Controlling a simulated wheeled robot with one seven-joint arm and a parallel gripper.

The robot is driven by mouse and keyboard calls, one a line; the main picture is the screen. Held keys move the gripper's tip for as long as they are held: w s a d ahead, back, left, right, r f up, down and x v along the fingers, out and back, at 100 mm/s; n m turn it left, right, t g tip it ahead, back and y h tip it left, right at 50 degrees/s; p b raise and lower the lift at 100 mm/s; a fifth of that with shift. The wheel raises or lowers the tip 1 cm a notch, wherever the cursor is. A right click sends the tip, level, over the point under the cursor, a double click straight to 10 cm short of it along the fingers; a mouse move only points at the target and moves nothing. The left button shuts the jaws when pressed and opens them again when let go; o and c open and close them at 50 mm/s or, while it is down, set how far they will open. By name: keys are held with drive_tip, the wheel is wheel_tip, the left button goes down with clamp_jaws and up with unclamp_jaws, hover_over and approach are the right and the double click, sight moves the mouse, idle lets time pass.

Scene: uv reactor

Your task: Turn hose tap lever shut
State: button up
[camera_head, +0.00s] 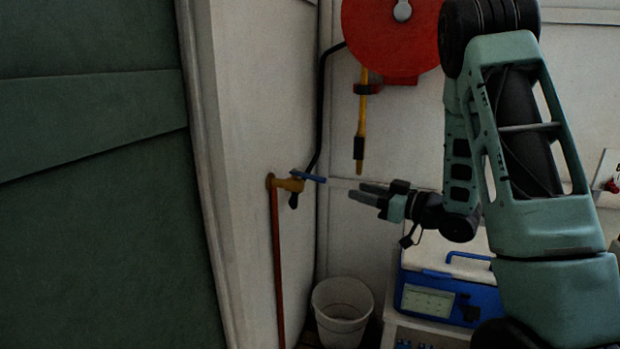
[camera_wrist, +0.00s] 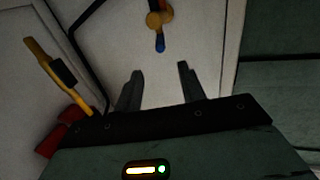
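The hose tap (camera_head: 285,184) is a brass tap on the white wall at left in the head view. Its blue lever (camera_head: 309,176) points right, toward my gripper. In the wrist view the tap (camera_wrist: 158,19) is at the top, with the blue lever (camera_wrist: 160,44) seen nearly end-on. My gripper (camera_head: 364,192) is to the right of the lever and slightly lower in the head view, apart from it. In the wrist view my gripper (camera_wrist: 158,76) has its two fingers spread with nothing between them, and the lever shows beyond the gap.
A red hose reel (camera_head: 392,38) hangs above, with a yellow nozzle (camera_head: 360,135) below it and a black hose (camera_head: 319,110) beside it. A white bucket (camera_head: 342,305) and a blue-and-white box (camera_head: 445,292) are below. The space between my gripper and the lever looks clear.

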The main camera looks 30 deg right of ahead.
sight(302, 175)
drive_tip(key=p+x, duration=0.3)
drive_tip(key=x, duration=1.2)
drive_tip(key=shift+a, duration=0.1)
clamp_jaws()
